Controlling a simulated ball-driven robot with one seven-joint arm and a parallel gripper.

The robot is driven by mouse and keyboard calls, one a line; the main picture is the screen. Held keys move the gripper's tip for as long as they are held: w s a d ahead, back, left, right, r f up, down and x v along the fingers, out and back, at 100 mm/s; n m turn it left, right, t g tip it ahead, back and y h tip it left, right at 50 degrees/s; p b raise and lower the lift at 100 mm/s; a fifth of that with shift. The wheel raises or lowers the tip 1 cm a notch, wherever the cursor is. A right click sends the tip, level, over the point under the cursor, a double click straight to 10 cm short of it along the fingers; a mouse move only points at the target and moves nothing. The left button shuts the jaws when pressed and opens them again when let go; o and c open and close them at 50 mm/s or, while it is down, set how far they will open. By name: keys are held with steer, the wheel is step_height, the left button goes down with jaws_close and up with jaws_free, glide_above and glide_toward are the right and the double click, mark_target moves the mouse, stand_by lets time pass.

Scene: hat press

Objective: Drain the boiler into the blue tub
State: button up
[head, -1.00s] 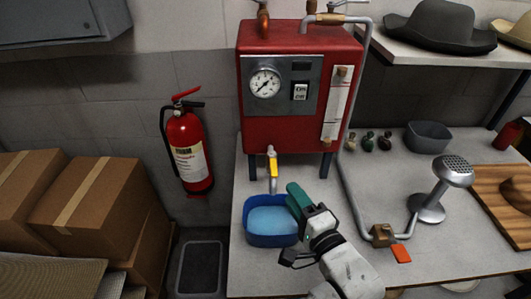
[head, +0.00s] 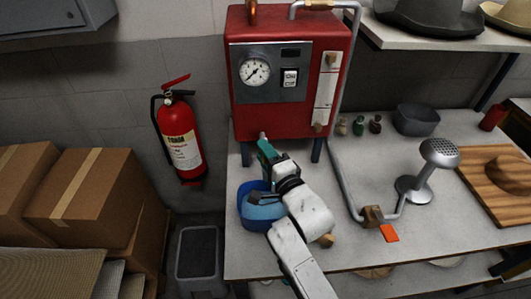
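The red boiler (head: 290,112) stands on legs on the bench, with a round gauge (head: 255,72) and an on/off switch (head: 290,78) on its front panel. The blue tub (head: 247,214) sits on the bench below the boiler's front left; my arm covers part of it. Lighter blue shows inside it. My gripper (head: 266,149), with green fingers, is raised at the drain tap under the boiler. The tap's yellow lever is hidden behind it, so I cannot tell whether they touch or whether the fingers are open.
A pipe runs down to a valve with an orange handle (head: 389,233), right of my arm. A steamer head (head: 438,155), grey bowl (head: 416,119) and wooden board (head: 490,182) stand farther right. A fire extinguisher (head: 180,140) and cardboard boxes (head: 85,195) are at left.

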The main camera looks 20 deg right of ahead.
steer(key=shift+c, duration=0.4)
jaws_close()
